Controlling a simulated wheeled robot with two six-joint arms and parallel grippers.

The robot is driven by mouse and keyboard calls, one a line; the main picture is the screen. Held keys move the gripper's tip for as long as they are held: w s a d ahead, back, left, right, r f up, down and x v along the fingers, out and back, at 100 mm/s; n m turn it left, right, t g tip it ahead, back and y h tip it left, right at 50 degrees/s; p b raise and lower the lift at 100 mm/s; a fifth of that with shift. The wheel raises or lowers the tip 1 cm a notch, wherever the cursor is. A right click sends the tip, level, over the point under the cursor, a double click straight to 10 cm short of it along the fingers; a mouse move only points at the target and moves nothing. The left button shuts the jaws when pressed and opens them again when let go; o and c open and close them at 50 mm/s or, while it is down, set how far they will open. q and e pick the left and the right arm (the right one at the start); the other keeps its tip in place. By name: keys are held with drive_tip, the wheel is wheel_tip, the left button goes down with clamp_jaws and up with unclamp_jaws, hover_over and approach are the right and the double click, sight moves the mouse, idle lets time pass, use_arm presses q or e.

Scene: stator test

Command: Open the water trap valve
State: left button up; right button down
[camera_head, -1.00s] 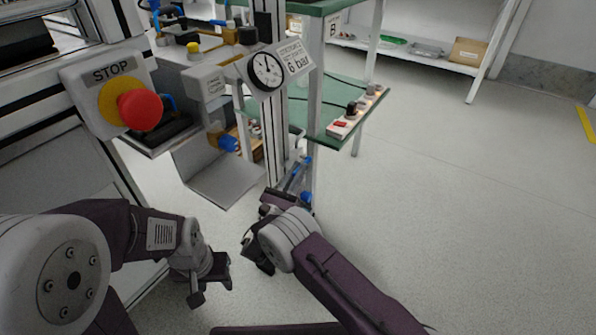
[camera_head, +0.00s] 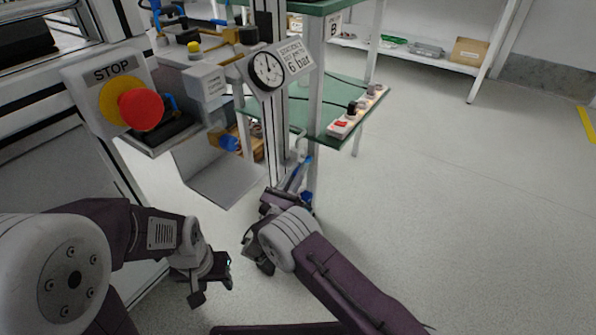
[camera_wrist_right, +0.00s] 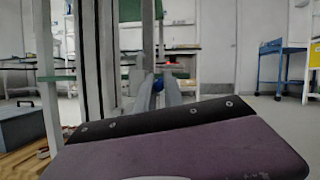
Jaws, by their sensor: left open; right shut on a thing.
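A small blue part (camera_head: 307,196), which I take to be the water trap valve, sits low beside the upright metal post. Most of it is hidden by my right gripper. My right gripper (camera_head: 301,168) reaches up to it from below. In the right wrist view, its two grey fingers close around a blue piece (camera_wrist_right: 158,86) at their tips. The valve's exact turn cannot be told. My left gripper (camera_head: 213,283) is open and empty at lower left, well apart from the valve.
A pressure gauge (camera_head: 267,70) with a "6 bar" label is on the post above. A red stop button (camera_head: 140,110) is at left. A green shelf (camera_head: 315,118) with a switch strip (camera_head: 357,112) lies behind the post. Open floor (camera_head: 450,210) is on the right.

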idle(0.3)
wheel_tip(320, 180, up, 2)
drive_tip(key=g+y+p, duration=0.1)
drive_tip(key=g+p, duration=0.1)
drive_tip(key=p, duration=0.5)
drive_tip(key=shift+r, duration=0.1)
drive_tip(key=shift+g+p, duration=0.3)
drive_tip(key=shift+p, duration=0.15)
drive_tip(key=shift+w+f, duration=0.1)
drive_tip(key=shift+f, duration=0.25)
drive_tip(key=c, duration=1.5)
unclamp_jaws()
drive_tip(key=shift+o, duration=0.2)
